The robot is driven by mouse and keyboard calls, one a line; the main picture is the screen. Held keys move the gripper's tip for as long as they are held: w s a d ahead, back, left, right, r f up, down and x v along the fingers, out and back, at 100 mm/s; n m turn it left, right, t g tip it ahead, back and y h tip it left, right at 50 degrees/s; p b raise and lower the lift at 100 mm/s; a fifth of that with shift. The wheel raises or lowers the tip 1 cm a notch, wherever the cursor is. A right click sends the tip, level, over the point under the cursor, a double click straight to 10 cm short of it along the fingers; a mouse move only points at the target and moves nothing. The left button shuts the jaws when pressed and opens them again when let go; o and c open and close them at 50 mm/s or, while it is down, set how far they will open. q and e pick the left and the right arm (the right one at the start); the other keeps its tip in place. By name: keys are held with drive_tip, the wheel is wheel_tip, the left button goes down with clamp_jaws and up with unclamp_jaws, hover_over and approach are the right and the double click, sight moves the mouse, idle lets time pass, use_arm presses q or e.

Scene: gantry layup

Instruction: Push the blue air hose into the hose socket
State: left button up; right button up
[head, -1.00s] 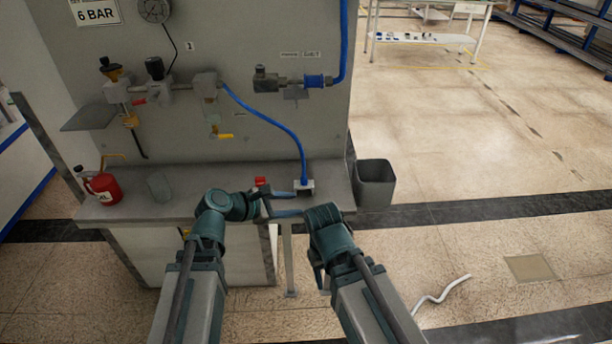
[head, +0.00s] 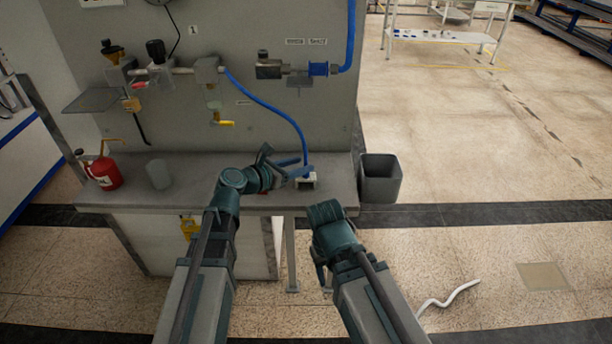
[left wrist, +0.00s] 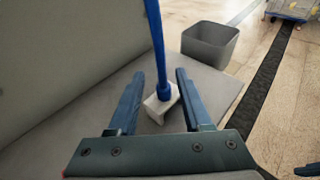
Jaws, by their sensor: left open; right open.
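The blue air hose (head: 270,105) runs from the valve row on the panel down to a small pale block (head: 306,184) on the bench. In the left wrist view the hose's lower end (left wrist: 164,90) stands upright at this block (left wrist: 157,107). I cannot tell how far it is seated, or whether the block is the hose socket. My left gripper (head: 287,165) is open, its fingers on either side of the hose end in the wrist view, with gaps visible. My right gripper (head: 322,275) is open, low in front of the bench; its fingertips are mostly hidden.
A grey fitting (head: 270,69) with a blue collar (head: 318,69) and another blue hose sits higher on the panel. A red can (head: 104,173) and a grey cup (head: 158,174) stand on the bench's left. A grey bin (head: 380,180) stands right of the bench.

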use_arm(q)
drive_tip(key=shift+f+b+x, duration=0.15)
drive_tip(key=shift+b+x, duration=0.35)
drive_tip(key=shift+x, duration=0.95)
drive_tip(key=shift+f+b+x, duration=0.1)
drive_tip(key=shift+b+x, duration=0.4)
drive_tip(key=shift+x, duration=0.95)
drive_tip(key=shift+s, duration=0.15)
clamp_jaws()
